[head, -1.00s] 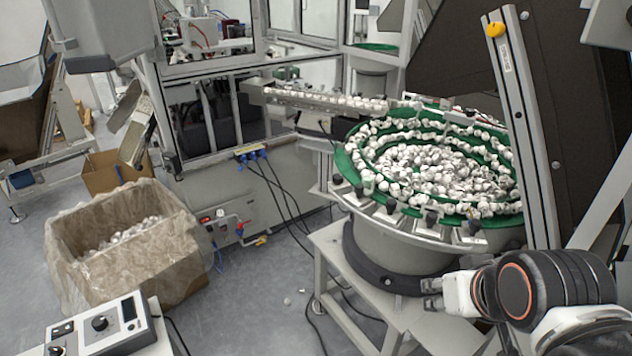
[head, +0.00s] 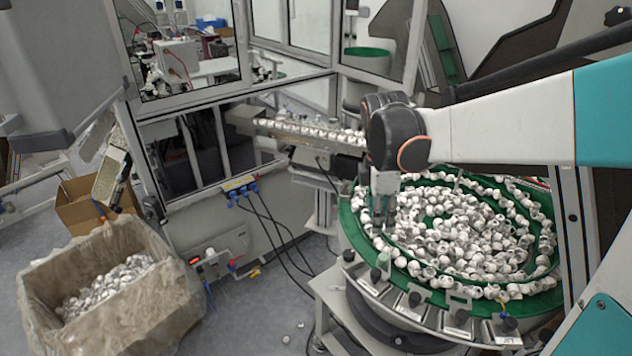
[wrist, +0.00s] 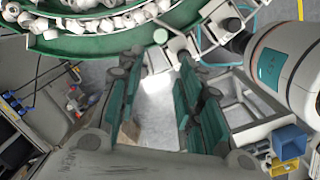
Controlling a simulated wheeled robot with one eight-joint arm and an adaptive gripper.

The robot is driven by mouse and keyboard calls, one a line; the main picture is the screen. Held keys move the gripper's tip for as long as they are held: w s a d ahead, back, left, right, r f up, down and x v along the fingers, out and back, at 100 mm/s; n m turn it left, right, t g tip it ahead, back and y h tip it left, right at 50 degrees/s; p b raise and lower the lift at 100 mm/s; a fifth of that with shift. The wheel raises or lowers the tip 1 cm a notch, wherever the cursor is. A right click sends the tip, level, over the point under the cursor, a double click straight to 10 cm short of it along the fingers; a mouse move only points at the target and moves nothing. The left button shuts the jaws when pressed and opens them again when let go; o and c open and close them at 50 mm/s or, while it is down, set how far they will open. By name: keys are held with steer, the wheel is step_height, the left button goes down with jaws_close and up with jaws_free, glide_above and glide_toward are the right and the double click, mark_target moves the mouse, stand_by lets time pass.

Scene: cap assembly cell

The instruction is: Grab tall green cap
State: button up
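My gripper (head: 383,222) hangs pointing down over the left rim of the green feeder bowl (head: 350,226) in the head view. In the wrist view my gripper (wrist: 160,62) has its two teal-padded fingers apart, with floor visible between them and nothing held. A small pale green round top (wrist: 160,36) shows by the bowl's rim, just beyond the fingertips. It may be the tall green cap, but its height cannot be told from above.
Many white caps (head: 455,225) fill the bowl. Dark-topped clamps (head: 415,298) line its outer rim. A feed rail (head: 305,132) runs behind my gripper to the machine. A lined carton (head: 165,290) stands at the left; open floor lies between it and the bowl.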

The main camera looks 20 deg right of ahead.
mark_target(383, 256)
steer(key=shift+n, duration=0.4)
steer(key=f, duration=0.4)
steer(key=d+f+b, duration=0.1)
steer(key=f, duration=0.4)
steer(key=d+f+b, duration=0.1)
steer(key=f, duration=0.3)
steer(key=shift+d+f, duration=0.25)
steer(key=shift+f, duration=0.15)
steer(key=shift+c, duration=0.6)
steer(key=c, duration=0.4)
